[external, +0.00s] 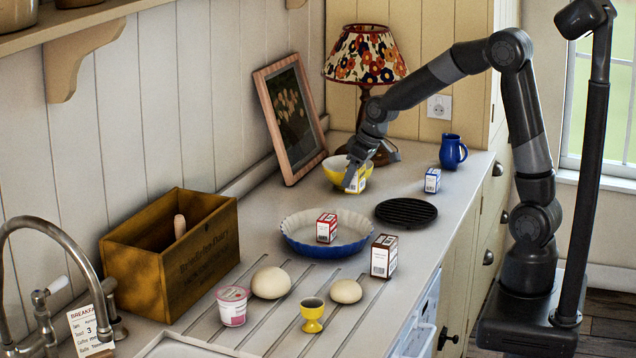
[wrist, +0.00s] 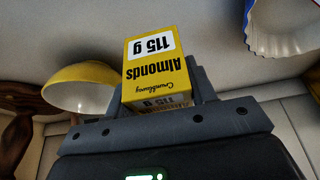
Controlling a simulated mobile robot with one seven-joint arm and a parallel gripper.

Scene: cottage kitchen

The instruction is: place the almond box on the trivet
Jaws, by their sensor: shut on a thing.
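The almond box (wrist: 158,68) is yellow with a white label panel and reads "Almonds 115 g" upside down in the wrist view. My gripper (wrist: 160,95) is shut on it, one finger on each side. In the external view my gripper (external: 357,170) points down with the almond box (external: 356,184) at its tips, in front of the yellow bowl. I cannot tell whether the box touches the counter. The trivet (external: 406,212) is a black, round, slatted disc lying flat on the counter, empty, to the right of and nearer than the box.
The yellow bowl (external: 337,176) is close behind the box. A blue dish (external: 291,237) holds a red box (external: 326,228). A blue-and-white box (external: 432,180) and a blue jug (external: 453,152) stand beyond the trivet. A brown box (external: 384,256) stands on its near side.

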